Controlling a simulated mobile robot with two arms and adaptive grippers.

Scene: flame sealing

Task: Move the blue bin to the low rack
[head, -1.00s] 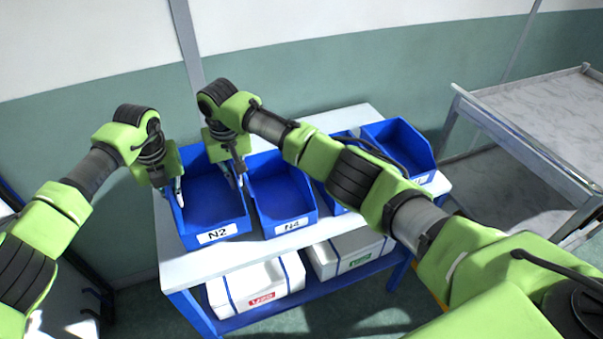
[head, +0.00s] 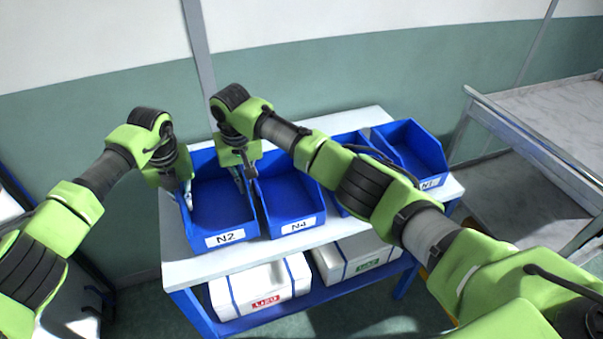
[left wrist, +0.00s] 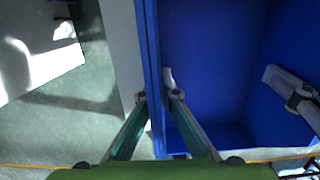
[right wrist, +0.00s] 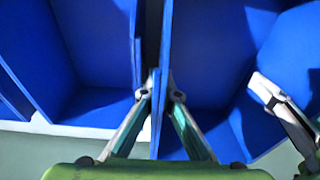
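The blue bin labelled N2 (head: 222,212) stands on the low rack's white top (head: 196,268), at its left end. My left gripper (head: 188,196) straddles the bin's left wall. In the left wrist view, its fingers (left wrist: 157,96) sit close on both sides of that wall, shut on it. My right gripper (head: 240,178) is at the bin's right wall. In the right wrist view, its fingers (right wrist: 161,94) close on that wall, one in the narrow gap beside the neighbouring bin. The bin looks upright; whether it touches the top is hard to tell.
Bin N4 (head: 290,205) stands close on the right, with more blue bins (head: 412,150) beyond, partly hidden by my right arm. White boxes (head: 258,285) lie on the shelf below. A grey cart (head: 540,160) stands at right. The wall is behind.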

